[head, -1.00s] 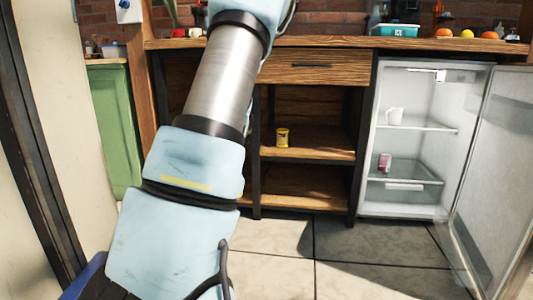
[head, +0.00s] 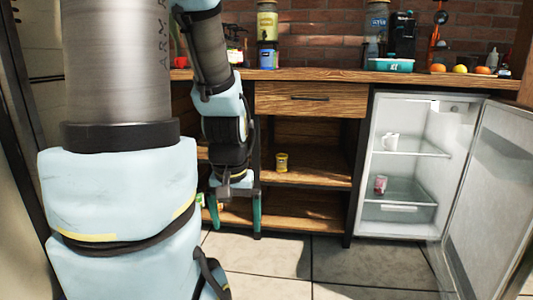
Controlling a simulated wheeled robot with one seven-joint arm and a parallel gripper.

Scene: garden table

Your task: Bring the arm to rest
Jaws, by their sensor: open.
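My arm fills the left of the head view, and its far end hangs down in front of the wooden counter (head: 330,78). My gripper (head: 236,222) points downward at its end. Its two green fingers are spread apart, with nothing seen between them. It is in front of the lower left shelves, above the floor tiles. I cannot tell how far it is from the shelves.
A small fridge (head: 405,230) stands open at the right, its door (head: 490,190) swung out toward me. A yellow can (head: 282,162) stands on the middle shelf (head: 320,172). Tiled floor (head: 330,262) is clear.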

